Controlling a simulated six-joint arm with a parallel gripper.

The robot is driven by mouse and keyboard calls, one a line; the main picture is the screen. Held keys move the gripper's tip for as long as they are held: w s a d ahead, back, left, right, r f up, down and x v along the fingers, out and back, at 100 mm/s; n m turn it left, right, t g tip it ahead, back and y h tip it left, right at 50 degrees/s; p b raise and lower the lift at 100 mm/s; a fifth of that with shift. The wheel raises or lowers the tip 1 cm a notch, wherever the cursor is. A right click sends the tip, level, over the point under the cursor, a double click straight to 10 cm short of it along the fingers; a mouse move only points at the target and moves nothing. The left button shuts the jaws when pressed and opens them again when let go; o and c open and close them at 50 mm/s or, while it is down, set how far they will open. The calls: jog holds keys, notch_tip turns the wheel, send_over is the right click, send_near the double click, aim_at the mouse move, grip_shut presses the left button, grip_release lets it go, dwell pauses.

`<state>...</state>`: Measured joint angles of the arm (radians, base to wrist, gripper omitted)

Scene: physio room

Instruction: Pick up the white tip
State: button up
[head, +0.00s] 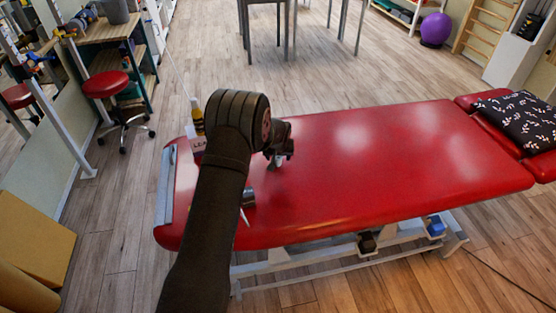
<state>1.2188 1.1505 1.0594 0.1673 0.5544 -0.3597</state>
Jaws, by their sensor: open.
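My gripper (279,157) is over the red treatment table, left of its middle, pointing down with its jaws open. A small pale thing (278,161) shows at the fingertips; it may be the white tip, but it is too small to be sure. I cannot tell whether the fingers touch it. Another small white piece (245,215) lies on the table by my forearm, beside a dark and silver cylinder (248,197) partly hidden by the arm.
The red table (380,165) is mostly bare to the right. A patterned pillow (516,120) lies at the far right.

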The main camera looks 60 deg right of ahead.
jog(key=shift+f, duration=0.25)
jog(key=c, duration=1.1)
jog(key=shift+o, duration=0.2)
